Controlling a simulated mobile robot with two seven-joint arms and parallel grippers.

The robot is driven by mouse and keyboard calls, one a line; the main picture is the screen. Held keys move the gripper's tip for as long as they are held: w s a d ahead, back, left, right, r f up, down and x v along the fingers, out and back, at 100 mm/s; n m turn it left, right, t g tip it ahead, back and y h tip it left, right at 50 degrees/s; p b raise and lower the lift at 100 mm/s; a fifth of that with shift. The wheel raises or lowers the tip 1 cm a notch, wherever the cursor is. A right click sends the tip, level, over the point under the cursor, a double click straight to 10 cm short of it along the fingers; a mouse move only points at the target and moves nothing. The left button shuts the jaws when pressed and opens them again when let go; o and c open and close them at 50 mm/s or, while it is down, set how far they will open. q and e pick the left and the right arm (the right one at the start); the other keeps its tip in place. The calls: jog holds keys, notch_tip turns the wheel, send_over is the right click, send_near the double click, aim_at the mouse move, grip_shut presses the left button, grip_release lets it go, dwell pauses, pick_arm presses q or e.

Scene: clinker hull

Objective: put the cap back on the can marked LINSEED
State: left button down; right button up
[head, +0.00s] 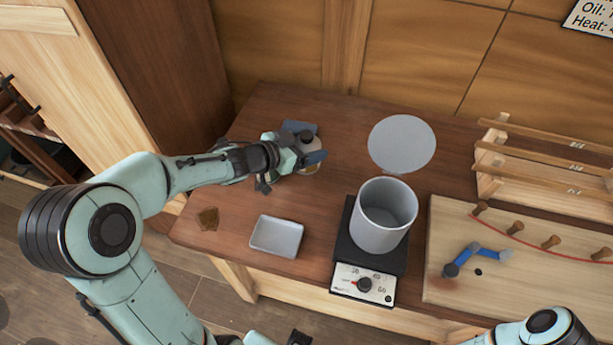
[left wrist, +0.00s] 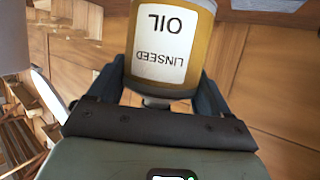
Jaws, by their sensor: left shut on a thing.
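The can marked LINSEED OIL (left wrist: 165,45) is amber with a white label and appears upside down in the left wrist view. In the head view only a bit of its amber side (head: 309,169) shows at the back of the table. My left gripper (head: 308,142) is shut on the can, with a finger on each side of it. A dark round thing (head: 306,136) shows at the can's top between the fingers; I cannot tell whether it is the cap or the bare neck. My right gripper is out of view; part of that arm shows at bottom right.
A grey pot (head: 384,220) stands on a black hotplate (head: 365,283). A grey disc (head: 402,144) is behind it. A small tray (head: 277,236) and a brown patch (head: 208,218) lie in front. At right are a wooden rack (head: 490,160) and a pegged board (head: 440,225) with a small black round thing (head: 478,272).

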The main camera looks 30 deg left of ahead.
pick_arm(q)
jog(key=f, duration=0.1)
jog(key=f+b, duration=0.1)
jog(key=f, duration=0.3)
jog(key=shift+w, duration=0.35)
jog(key=shift+f, duration=0.1)
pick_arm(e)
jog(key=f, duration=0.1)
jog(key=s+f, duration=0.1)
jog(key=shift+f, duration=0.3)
pick_arm(q)
jog(key=shift+f+b, duration=1.05)
jog(key=shift+f, duration=1.05)
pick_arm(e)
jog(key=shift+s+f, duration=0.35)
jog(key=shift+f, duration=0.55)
pick_arm(q)
jog(key=shift+f, duration=0.1)
